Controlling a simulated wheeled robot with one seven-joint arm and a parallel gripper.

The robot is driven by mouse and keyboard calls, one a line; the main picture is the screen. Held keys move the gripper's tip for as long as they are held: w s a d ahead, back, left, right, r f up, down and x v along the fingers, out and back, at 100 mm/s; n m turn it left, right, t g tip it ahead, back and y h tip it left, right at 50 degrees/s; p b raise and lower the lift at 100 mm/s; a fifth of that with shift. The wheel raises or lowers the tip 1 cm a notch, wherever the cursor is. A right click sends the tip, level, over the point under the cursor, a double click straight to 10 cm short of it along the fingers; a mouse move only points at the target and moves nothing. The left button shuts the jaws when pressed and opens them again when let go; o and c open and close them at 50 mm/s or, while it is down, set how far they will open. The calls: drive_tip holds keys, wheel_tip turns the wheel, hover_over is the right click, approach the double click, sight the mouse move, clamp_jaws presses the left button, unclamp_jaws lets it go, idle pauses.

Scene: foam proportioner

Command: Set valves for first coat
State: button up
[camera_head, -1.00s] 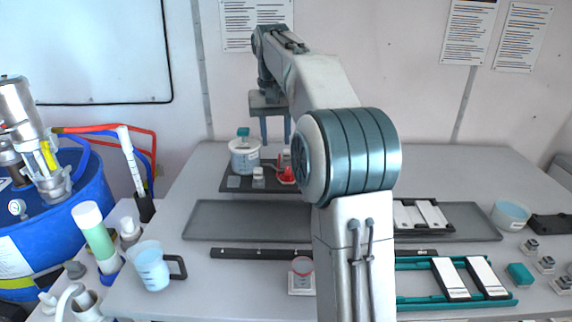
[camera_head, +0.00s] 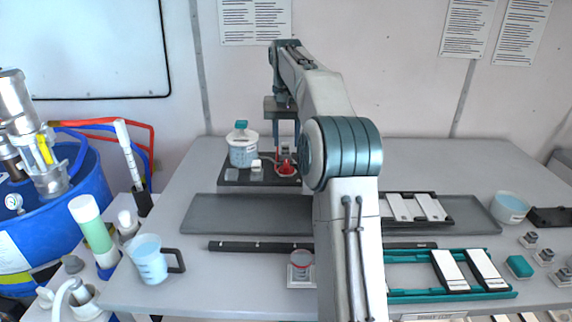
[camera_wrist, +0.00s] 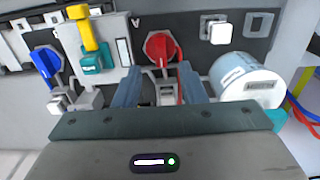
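The red valve (camera_head: 287,169) stands on the dark plate at the back of the table. In the wrist view, the red valve handle (camera_wrist: 159,46) lies just ahead of my two fingers, roughly midway between them. My gripper (camera_head: 286,150) points down above it; in the wrist view my gripper (camera_wrist: 159,72) is open with nothing held. A blue valve handle (camera_wrist: 46,64) and a yellow handle (camera_wrist: 82,27) on a teal base show left of it in the wrist view. My arm hides these in the head view.
A white lidded tub (camera_head: 243,151) stands close beside the red valve; it also shows in the wrist view (camera_wrist: 236,75). A grey tray (camera_head: 240,213) lies in front. A measuring jug (camera_head: 149,261) and blue drum (camera_head: 62,215) are at left.

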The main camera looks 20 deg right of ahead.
sight(286, 164)
wheel_tip(286, 164, down, 7)
drive_tip(key=shift+f+b, duration=0.1)
drive_tip(key=shift+b, duration=0.25)
clamp_jaws()
